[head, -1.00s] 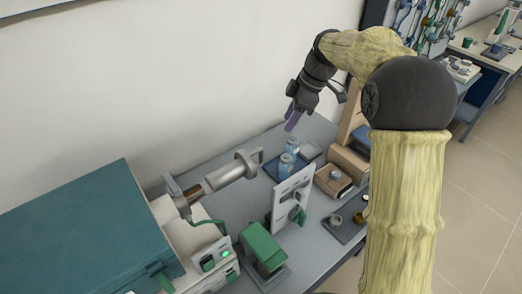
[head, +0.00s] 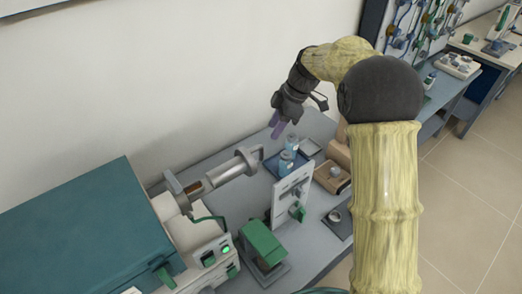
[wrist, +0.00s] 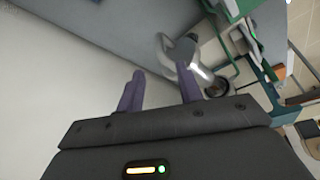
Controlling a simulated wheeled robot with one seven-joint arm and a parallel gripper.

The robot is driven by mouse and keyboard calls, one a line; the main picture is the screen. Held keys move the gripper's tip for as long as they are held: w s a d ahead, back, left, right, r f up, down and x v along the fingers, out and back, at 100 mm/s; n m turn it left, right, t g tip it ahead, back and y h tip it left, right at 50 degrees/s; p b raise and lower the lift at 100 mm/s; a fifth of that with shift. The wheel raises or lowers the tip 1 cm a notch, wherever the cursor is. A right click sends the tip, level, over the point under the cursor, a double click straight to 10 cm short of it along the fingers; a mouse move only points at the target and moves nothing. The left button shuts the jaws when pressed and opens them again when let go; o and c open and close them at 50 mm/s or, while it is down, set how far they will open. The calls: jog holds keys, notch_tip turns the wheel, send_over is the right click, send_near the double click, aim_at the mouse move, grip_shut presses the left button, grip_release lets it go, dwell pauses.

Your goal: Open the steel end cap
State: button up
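The steel end cap (head: 247,160) is at the right end of a horizontal metal tube (head: 218,177) that sticks out of the furnace, with a small handle on its outer side. It looks closed against the tube. In the wrist view the metal cap and its handle (wrist: 186,50) show beyond the fingers, partly hidden by the right finger. My gripper (head: 279,127) is above the bench, up and right of the cap in the head view and apart from it. Its two purple fingers (wrist: 160,88) are spread with nothing between them.
The furnace with a teal top (head: 85,235) is at the left. A white upright panel (head: 292,195) and a green device (head: 262,243) stand in front of the tube. Blue-lidded jars (head: 287,160) stand on a tray under my gripper. The wall is close behind.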

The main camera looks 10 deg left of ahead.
aim_at(260, 152)
jog(key=p+x, duration=0.1)
jog(key=x, duration=0.9)
jog(key=shift+f+p, duration=0.1)
jog(key=shift+p, duration=0.25)
jog(key=shift+a+f, duration=0.35)
jog(key=shift+f, duration=0.25)
jog(key=shift+s, duration=0.15)
jog(key=c, duration=0.3)
jog(key=shift+d, duration=0.15)
grip_shut()
